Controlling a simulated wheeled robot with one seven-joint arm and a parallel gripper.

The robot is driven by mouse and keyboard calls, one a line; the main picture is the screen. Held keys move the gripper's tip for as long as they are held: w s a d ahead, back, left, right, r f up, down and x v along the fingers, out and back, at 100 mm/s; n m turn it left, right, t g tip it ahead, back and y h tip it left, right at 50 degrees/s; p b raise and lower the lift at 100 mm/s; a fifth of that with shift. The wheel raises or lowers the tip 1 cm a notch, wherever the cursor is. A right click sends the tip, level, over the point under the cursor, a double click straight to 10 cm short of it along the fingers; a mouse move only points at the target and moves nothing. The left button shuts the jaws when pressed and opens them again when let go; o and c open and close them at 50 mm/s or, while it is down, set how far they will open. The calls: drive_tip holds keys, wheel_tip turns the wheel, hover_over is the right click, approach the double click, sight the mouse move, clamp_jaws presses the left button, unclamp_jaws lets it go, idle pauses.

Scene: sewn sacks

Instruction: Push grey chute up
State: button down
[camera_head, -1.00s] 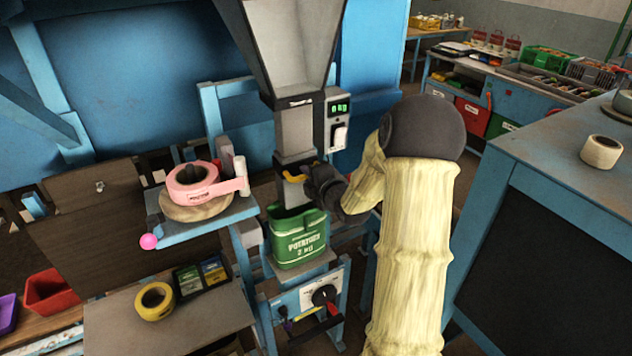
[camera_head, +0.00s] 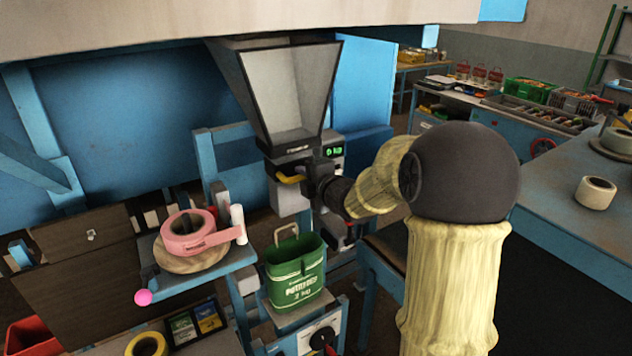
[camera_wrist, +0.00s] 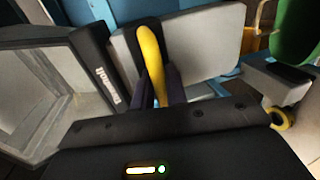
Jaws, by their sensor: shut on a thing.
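The grey chute (camera_head: 288,198) sits right under the hopper mouth, its lower end above the open green potato sack (camera_head: 295,280). My gripper (camera_head: 308,180) is shut on the yellow handle (camera_head: 290,179) at the chute's front. In the wrist view the dark fingers (camera_wrist: 159,88) close around the yellow handle (camera_wrist: 152,58), with the grey chute (camera_wrist: 215,38) beside it. The sack stands upright with its carrying loop showing, and part of it is at the upper right of the wrist view (camera_wrist: 296,30).
The grey hopper (camera_head: 287,95) is above, with a green-lit display box (camera_head: 333,150) at its right. A side shelf (camera_head: 203,275) holds pink tape (camera_head: 192,232). A blue workbench (camera_head: 560,190) stands to the right. Black and yellow boxes lie below left.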

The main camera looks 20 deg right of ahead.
drive_tip(key=shift+w+r, duration=0.1)
drive_tip(key=shift+r, duration=0.35)
drive_tip(key=c, duration=1.5)
unclamp_jaws()
drive_tip(key=shift+f, duration=0.15)
drive_tip(key=b+v, duration=0.3)
drive_tip(key=v, duration=1.4)
drive_tip(key=shift+s+d, duration=0.2)
drive_tip(key=shift+s, duration=0.2)
